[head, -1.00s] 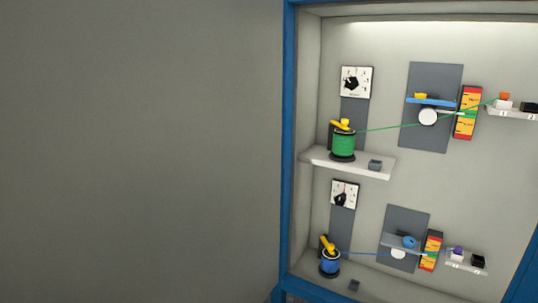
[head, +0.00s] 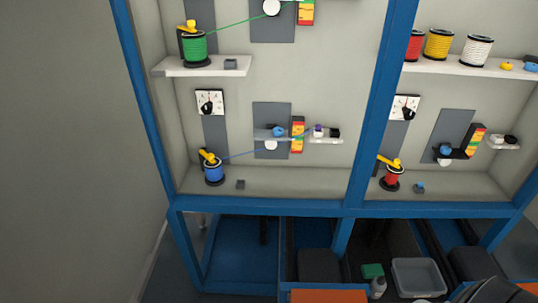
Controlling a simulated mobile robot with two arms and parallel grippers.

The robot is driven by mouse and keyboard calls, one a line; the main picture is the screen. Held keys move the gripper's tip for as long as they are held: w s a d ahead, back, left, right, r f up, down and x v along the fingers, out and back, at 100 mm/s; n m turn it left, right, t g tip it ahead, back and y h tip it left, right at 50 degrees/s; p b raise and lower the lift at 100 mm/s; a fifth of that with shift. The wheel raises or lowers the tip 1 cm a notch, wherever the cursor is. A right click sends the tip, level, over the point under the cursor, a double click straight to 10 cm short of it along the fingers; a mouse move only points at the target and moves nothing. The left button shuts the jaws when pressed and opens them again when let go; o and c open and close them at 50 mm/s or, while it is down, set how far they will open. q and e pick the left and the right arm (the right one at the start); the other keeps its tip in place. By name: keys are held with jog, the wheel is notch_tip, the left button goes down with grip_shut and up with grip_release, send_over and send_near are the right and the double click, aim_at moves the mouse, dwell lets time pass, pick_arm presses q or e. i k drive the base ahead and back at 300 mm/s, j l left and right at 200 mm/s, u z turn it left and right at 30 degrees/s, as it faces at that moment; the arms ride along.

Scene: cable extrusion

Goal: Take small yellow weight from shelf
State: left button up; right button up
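A small yellow weight (head: 507,66) sits on the upper right white shelf (head: 455,68) in the head view, near the right edge of the picture. A blue weight (head: 531,66) is beside it, partly cut off by the frame edge. Neither of my grippers can be made out. A dark shape at the bottom right corner may be part of my own body, but no fingers show there.
Red (head: 415,46), yellow (head: 439,45) and white spools (head: 476,51) stand on the same shelf. A blue frame post (head: 378,100) divides the cabinet. Below are a grey bin (head: 418,278), a bottle (head: 378,288) and an orange panel (head: 328,296).

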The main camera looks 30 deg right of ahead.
aim_at(505, 66)
jog(key=z, duration=2.25)
jog(key=i+l, duration=0.3)
jog(key=l, duration=0.2)
jog(key=i+l+u, duration=0.15)
jog(key=l+u, duration=0.2)
jog(key=i+l+u, duration=0.15)
jog(key=l+u, duration=0.15)
jog(key=l, duration=0.15)
jog(key=l+u, duration=0.35)
jog(key=i+l, duration=0.05)
jog(key=l, duration=0.05)
